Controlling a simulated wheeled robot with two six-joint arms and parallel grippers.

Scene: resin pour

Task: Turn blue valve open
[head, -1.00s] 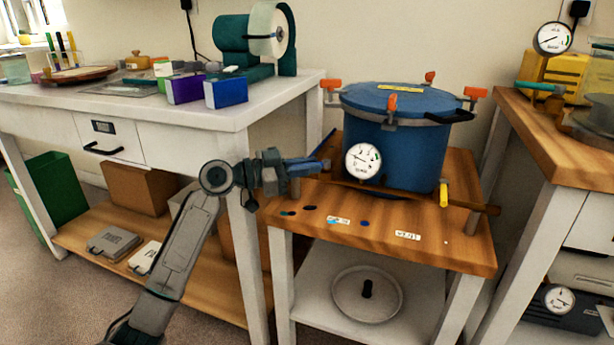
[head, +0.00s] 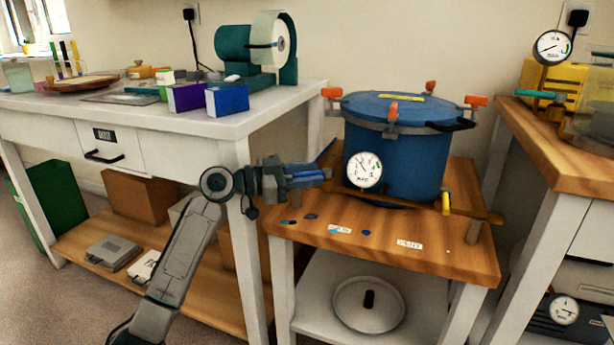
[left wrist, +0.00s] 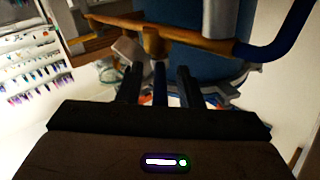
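The blue valve's lever (head: 302,177) points left from the front-left corner of the blue pressure pot (head: 400,150). My left gripper (head: 318,177) reaches in from the left, with its fingers around the lever. In the left wrist view the blue lever (left wrist: 160,84) lies between the two dark fingers, with narrow gaps on both sides, so the fingers look open. The lever meets a brass-coloured valve body (left wrist: 155,42) on the pipe. The valve's far end is partly hidden by my gripper in the head view. My right gripper is not in view.
The pot stands on a wooden cart (head: 420,248) with a gauge (head: 364,170) at its front and a yellow lever (head: 446,202) at the right. A white bench (head: 150,118) stands left, a wooden-topped table (head: 550,150) right. A round lid (head: 368,305) lies below.

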